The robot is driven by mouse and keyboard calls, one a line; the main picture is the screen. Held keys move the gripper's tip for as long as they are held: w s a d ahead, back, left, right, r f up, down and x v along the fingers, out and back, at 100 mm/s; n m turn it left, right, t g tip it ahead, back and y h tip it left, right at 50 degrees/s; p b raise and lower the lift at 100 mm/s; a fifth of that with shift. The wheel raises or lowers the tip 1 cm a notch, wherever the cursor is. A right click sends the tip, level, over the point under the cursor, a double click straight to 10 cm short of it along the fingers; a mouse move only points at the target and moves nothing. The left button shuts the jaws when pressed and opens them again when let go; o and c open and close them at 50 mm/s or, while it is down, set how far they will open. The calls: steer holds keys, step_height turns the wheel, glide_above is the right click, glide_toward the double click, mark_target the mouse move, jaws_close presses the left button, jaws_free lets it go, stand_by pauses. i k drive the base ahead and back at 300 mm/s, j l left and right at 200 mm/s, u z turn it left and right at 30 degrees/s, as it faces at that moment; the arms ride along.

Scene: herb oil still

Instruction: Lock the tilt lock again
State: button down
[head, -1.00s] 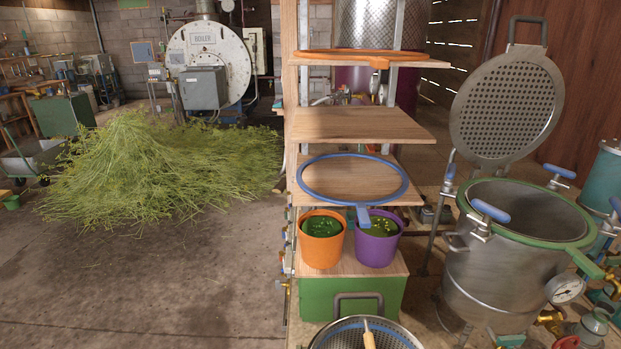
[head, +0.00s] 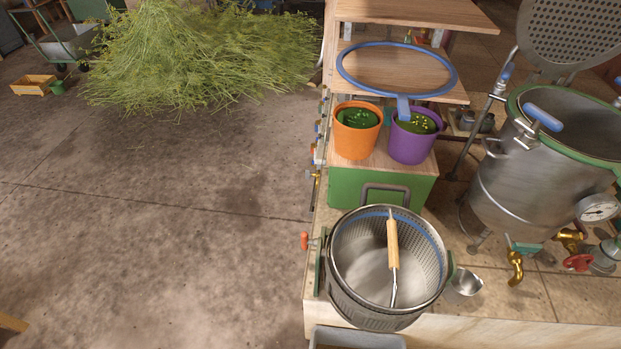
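A perforated steel basket (head: 350,310) stands at the front of the bench, with a wooden-handled tool (head: 392,245) inside it. A small orange-handled part (head: 304,241) sticks out at its left, beside a green bracket; it may be the tilt lock, but I cannot tell whether it is locked. The steel still pot (head: 510,190) stands at the right with its green rim and a blue-handled clamp (head: 541,118). Its perforated lid (head: 575,35) is raised behind it. My gripper is not in view.
An orange pot (head: 357,145) and a purple pot (head: 411,148) stand on a green-fronted box below the blue ring (head: 345,82). A metal jug (head: 465,284) is right of the basket. The floor at left is clear up to the herb heap (head: 195,60).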

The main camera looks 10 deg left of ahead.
mark_target(305, 242)
steer(key=j, duration=1.45)
steer(key=i+j, duration=0.2)
steer(key=j, duration=0.15)
steer(key=i+j, duration=0.15)
steer(key=j, duration=0.15)
steer(key=i+j+u, duration=0.1)
steer(key=j, duration=0.25)
steer(key=i, duration=0.8)
